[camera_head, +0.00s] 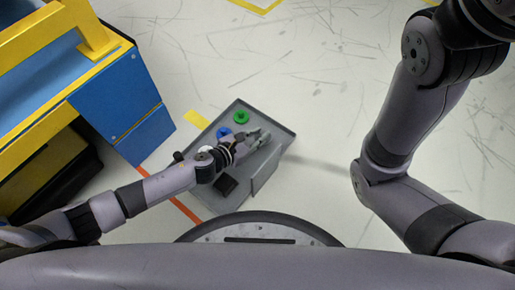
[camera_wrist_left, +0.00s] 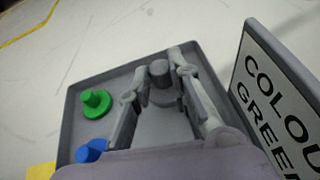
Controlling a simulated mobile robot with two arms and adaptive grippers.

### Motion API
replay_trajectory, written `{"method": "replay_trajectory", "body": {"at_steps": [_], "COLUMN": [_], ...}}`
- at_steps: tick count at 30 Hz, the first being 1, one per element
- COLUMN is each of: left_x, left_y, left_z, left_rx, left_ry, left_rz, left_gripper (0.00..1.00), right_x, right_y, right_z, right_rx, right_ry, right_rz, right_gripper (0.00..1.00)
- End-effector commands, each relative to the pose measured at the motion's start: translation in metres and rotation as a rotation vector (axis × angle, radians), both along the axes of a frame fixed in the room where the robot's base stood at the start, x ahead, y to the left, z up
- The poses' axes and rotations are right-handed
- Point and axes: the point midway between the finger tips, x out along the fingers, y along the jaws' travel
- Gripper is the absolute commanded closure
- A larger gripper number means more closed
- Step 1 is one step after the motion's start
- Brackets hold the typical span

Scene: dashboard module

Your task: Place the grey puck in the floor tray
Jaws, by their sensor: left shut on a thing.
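The grey floor tray (camera_head: 281,128) lies on the floor in the middle of the head view; its rim also shows in the left wrist view (camera_wrist_left: 120,69). My left gripper (camera_head: 262,137) is over the tray's right part. In the left wrist view its fingers (camera_wrist_left: 158,72) close on the grey puck (camera_wrist_left: 161,83), which has an upright knob. The puck is within the tray's outline; I cannot tell if it touches the tray floor. A green puck (camera_head: 241,117) and a blue puck (camera_head: 224,132) sit in the tray, left of the gripper. My right gripper is out of view.
A sign panel (camera_head: 268,168) with lettering stands along the tray's right side. A dark square (camera_head: 226,185) shows in the tray's near part. A blue and yellow unit (camera_head: 118,95) stands at the left. Open floor lies behind the tray.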

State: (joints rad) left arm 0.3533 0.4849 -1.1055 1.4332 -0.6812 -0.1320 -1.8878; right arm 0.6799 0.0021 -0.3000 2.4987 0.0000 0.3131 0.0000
Motion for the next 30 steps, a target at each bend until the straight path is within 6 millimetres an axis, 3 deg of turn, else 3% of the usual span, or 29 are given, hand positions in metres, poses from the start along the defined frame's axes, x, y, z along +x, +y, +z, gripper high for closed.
{"method": "replay_trajectory", "body": {"at_steps": [8,14,27,28,30], "left_x": [0.0,0.0,0.0,0.0,0.0], "left_y": [0.0,0.0,0.0,0.0,0.0], "left_z": [-0.023,-0.052,-0.057,-0.057,-0.056], "left_rx": [-0.001,-0.002,-0.001,-0.001,0.0], "left_ry": [0.002,0.002,0.001,0.001,0.0], "left_rz": [0.001,0.001,0.0,0.0,0.0], "left_gripper": [1.0,1.0,1.0,0.81,0.76], "right_x": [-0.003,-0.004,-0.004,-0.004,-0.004], "right_y": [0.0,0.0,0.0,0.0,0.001], "right_z": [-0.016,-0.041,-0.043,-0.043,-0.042], "right_rx": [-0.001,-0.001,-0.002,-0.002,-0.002], "right_ry": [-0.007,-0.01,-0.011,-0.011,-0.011], "right_rz": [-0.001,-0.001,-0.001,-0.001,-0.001], "right_gripper": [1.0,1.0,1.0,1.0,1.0]}}
